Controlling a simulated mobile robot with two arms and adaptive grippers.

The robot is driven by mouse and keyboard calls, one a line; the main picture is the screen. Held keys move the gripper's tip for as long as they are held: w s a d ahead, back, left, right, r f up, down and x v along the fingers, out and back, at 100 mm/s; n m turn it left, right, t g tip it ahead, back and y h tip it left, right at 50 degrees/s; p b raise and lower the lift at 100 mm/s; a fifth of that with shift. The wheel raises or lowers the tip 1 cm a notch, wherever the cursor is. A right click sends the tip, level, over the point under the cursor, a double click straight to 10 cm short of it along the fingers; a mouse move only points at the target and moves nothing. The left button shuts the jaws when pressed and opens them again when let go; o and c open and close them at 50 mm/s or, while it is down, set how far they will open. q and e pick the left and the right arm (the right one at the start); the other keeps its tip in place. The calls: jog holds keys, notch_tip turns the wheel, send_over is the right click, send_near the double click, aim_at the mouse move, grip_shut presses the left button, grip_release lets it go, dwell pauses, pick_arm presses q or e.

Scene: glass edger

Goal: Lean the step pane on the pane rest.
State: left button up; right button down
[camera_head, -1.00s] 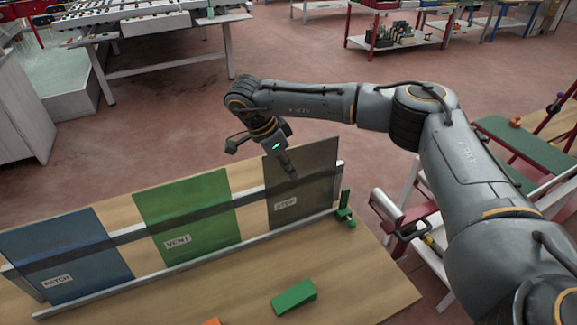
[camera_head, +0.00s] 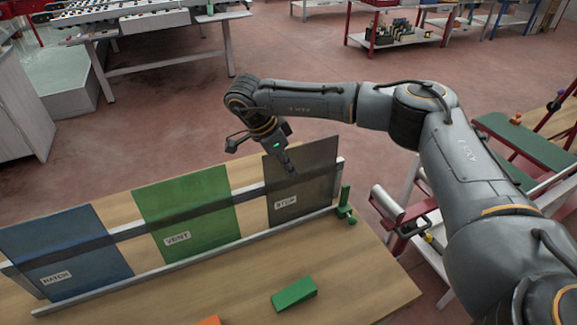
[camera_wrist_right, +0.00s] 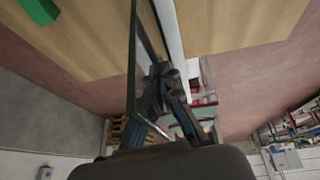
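The step pane (camera_head: 318,178) is a dark grey see-through sheet with a small white label. It stands tilted against the dark rail of the pane rest (camera_head: 250,190), at its right end. My right gripper (camera_head: 292,167) points down at the pane's upper part. In the right wrist view the pane (camera_wrist_right: 144,35) shows nearly edge-on beside the gripper fingers (camera_wrist_right: 158,85). The fingers overlap the pane there, so contact and grip are unclear. My left gripper is out of view.
A green pane (camera_head: 188,212) and a blue pane (camera_head: 65,250) lean on the same rest to the left. A green wedge-like block (camera_head: 294,295) lies on the wooden table (camera_head: 365,285). Part of an orange thing (camera_head: 210,321) shows at the bottom edge. A green stop (camera_head: 345,203) stands at the rest's right end.

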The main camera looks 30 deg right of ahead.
jog(key=shift+f, duration=0.1)
jog(key=c, duration=1.4)
grip_release()
jog(key=shift+c, duration=0.2)
jog(key=shift+s, duration=0.1)
jog(key=v, duration=1.2)
